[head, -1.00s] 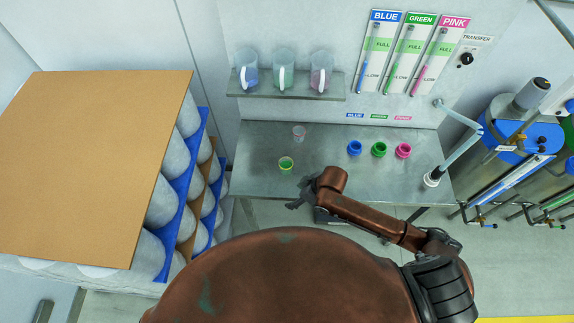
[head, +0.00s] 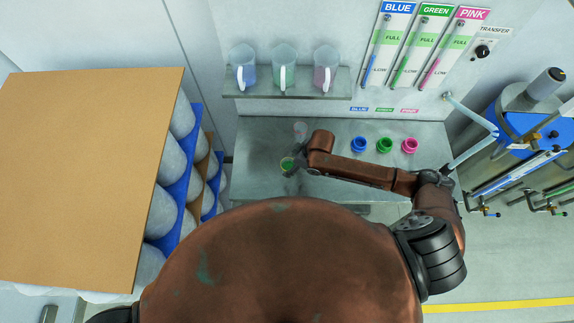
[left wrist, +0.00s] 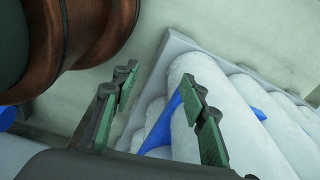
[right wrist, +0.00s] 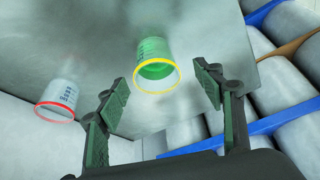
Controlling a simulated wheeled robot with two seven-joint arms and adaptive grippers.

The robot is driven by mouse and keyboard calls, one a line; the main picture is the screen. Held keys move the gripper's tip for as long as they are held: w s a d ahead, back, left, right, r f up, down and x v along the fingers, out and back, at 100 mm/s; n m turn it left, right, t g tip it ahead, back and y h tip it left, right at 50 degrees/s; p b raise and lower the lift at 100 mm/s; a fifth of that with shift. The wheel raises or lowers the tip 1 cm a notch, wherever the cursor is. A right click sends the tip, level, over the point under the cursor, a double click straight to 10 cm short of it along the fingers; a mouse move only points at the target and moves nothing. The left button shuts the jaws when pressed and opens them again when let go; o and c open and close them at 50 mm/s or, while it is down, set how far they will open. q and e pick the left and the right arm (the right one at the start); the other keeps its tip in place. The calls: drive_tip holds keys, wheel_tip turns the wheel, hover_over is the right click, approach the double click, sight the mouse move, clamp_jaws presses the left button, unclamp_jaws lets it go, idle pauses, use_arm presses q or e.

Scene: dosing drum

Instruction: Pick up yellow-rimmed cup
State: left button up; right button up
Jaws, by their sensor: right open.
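The yellow-rimmed cup (head: 286,165) stands on the grey metal table (head: 252,175) and holds something green. In the right wrist view the cup (right wrist: 155,60) shows its yellow rim and green contents, in line with the gap between my fingers. My right gripper (right wrist: 164,84) is open and empty, its fingertips near the cup on either side. In the head view my right gripper (head: 297,164) partly covers the cup's right side. My left gripper (left wrist: 163,98) is open and empty in the left wrist view, away from the cup.
A red-rimmed cup (right wrist: 57,105) stands close by, also seen in the head view (head: 300,130). Blue (head: 359,144), green (head: 384,145) and pink (head: 409,146) small pots stand to the right. A shelf (head: 285,96) with pitchers is behind. A rack of white rolls stands left.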

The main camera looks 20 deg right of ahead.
sight(288, 165)
drive_tip(key=x, duration=0.1)
drive_tip(key=p+x, duration=0.1)
drive_tip(key=x, duration=0.1)
drive_tip(key=shift+w+d, duration=0.1)
drive_tip(key=shift+w, duration=0.3)
drive_tip(key=shift+x, duration=0.95)
drive_tip(key=shift+s, duration=0.1)
drive_tip(key=c, duration=1.3)
use_arm(q)
drive_tip(key=shift+w+r, duration=0.35)
drive_tip(key=shift+r, duration=0.3)
use_arm(e)
drive_tip(key=shift+c, duration=0.2)
use_arm(q)
drive_tip(key=shift+w, duration=0.1)
use_arm(e)
drive_tip(key=shift+r, duration=0.2)
